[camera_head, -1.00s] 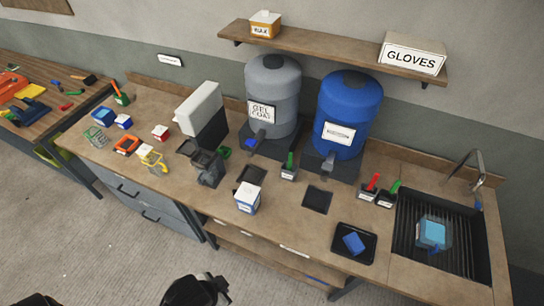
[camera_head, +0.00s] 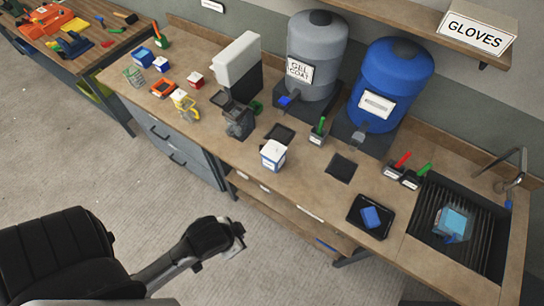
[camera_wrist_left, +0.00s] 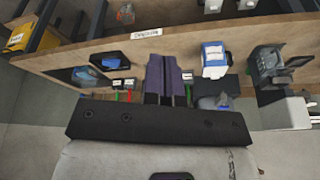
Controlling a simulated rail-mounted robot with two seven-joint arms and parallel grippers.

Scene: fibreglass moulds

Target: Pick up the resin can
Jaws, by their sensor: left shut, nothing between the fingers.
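A white, blue-trimmed container (camera_head: 273,155) stands upright near the front edge of the workbench (camera_head: 315,185), left of the dark square pad. I take it for the resin can, but its label is too small to read. It also shows in the left wrist view (camera_wrist_left: 214,60), beside the fingers. My left gripper (camera_head: 236,238) is in front of the bench, apart from the container and nearer the camera. In the left wrist view its fingers (camera_wrist_left: 168,80) are together and empty. My right gripper is not in view.
A dark grey dispenser (camera_head: 238,118) stands left of the container. Grey (camera_head: 316,60) and blue (camera_head: 390,85) drums stand behind it. A black tray with a blue sponge (camera_head: 371,217) and a sink (camera_head: 455,225) lie to the right. The floor in front is clear.

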